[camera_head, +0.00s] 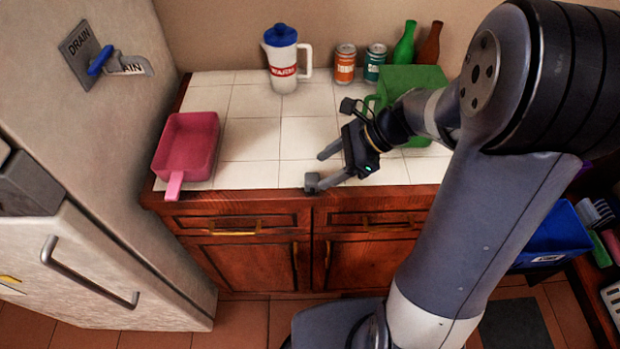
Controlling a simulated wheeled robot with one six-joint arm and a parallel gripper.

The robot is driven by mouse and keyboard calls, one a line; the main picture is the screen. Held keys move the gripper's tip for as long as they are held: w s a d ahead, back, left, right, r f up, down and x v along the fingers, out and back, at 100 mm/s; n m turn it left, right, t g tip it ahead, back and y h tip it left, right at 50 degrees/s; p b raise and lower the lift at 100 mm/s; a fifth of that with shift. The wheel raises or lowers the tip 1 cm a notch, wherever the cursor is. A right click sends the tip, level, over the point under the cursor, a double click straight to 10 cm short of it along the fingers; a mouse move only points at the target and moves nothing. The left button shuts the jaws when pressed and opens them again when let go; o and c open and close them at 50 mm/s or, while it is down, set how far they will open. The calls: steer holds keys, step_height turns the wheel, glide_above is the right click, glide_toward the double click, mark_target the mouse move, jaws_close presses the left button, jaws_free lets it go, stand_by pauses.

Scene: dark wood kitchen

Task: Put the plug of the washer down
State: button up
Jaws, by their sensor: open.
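A grey lever with a blue grip (101,61) sits on the pale front of a tall machine at the left, beside a dark plate reading DRAIN (79,48). The grip is at the lever's left end, and the other end reaches right over a second, partly covered label. I cannot tell for sure whether this lever is the washer's plug. My gripper (319,168) is open and empty over the front part of the white tiled counter, its fingers pointing left. It is well to the right of the lever and apart from it.
A pink pan (188,146) stands at the counter's left end, its handle over the front edge. A blue-lidded jug (283,75), two cans (345,64), two bottles (404,45) and a green container (412,84) stand behind. A door handle (88,278) juts out at lower left.

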mark_target(312, 178)
steer(key=x, duration=0.5)
steer(key=shift+w+f, duration=0.1)
steer(key=shift+f, duration=0.35)
steer(key=c, duration=1.1)
steer(key=shift+c, duration=0.2)
